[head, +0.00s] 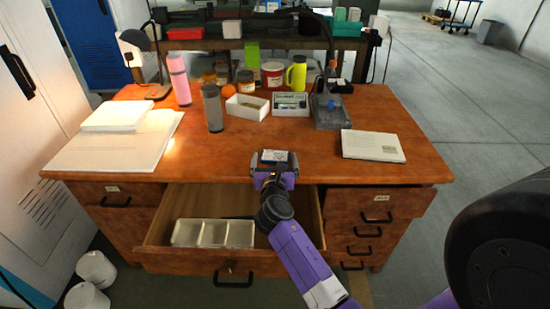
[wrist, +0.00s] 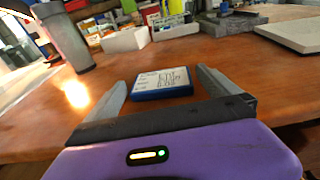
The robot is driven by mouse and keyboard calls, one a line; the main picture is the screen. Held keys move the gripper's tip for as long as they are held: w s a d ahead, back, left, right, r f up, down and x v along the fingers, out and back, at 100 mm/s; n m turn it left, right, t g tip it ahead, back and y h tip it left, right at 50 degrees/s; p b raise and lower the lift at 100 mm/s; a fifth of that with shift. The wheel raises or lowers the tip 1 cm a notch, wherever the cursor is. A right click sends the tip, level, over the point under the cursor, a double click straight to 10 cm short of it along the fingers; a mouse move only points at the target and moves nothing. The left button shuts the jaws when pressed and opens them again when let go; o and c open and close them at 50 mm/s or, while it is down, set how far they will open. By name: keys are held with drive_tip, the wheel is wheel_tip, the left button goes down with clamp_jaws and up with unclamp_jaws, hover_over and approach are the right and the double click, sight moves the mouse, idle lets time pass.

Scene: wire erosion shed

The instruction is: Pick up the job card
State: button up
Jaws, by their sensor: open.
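The job card looks like a small flat blue-edged piece with a white written face. It lies on the wooden desk (head: 235,150) near its front edge, and in the wrist view it is the blue-rimmed card (wrist: 162,83). In the head view the card (head: 275,155) shows just beyond my gripper (head: 274,168). My gripper is open in the wrist view (wrist: 165,93), with one grey finger on each side of the card. The card is between and slightly ahead of the fingers, and I cannot tell that either finger touches it.
A drawer (head: 160,225) with a white divided tray (head: 213,246) stands open below the desk front. A white booklet (head: 372,146) lies right, a paper stack (head: 115,140) left. A grey cylinder (head: 213,108), white box (head: 247,115) and several jars stand behind.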

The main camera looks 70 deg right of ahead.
sight(275, 161)
drive_tip(key=c, duration=1.2)
drive_tip(key=shift+c, duration=0.2)
drive_tip(key=shift+r, duration=0.1)
wheel_tip(275, 161, up, 20)
drive_tip(key=p, duration=0.6)
